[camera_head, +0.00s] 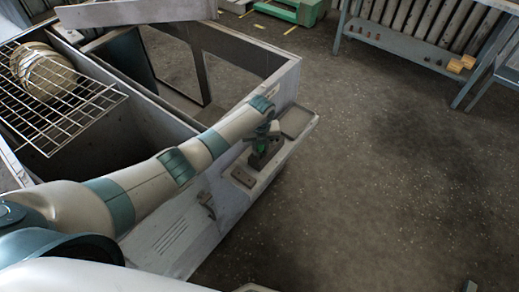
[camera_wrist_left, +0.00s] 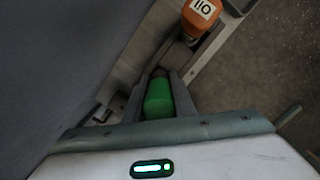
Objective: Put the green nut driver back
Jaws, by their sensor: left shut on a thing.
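The green nut driver (camera_wrist_left: 158,98) shows its thick green handle in the left wrist view. My left gripper (camera_wrist_left: 158,84) is shut on it, with one dark finger on each side of the handle. In the head view my left gripper (camera_head: 266,136) is over the narrow ledge on the right side of the housing, and a bit of green (camera_head: 261,147) shows at it. The driver's lower end is hidden, so I cannot tell whether it touches the ledge or sits in a holder. My right gripper does not show.
An orange object marked OIL (camera_wrist_left: 201,14) stands close beyond the gripper. The grey housing (camera_head: 285,80) has a large open top, with a wire rack (camera_head: 75,112) at left. A workbench (camera_head: 410,55) stands at the back right. The floor (camera_head: 400,170) at right is clear.

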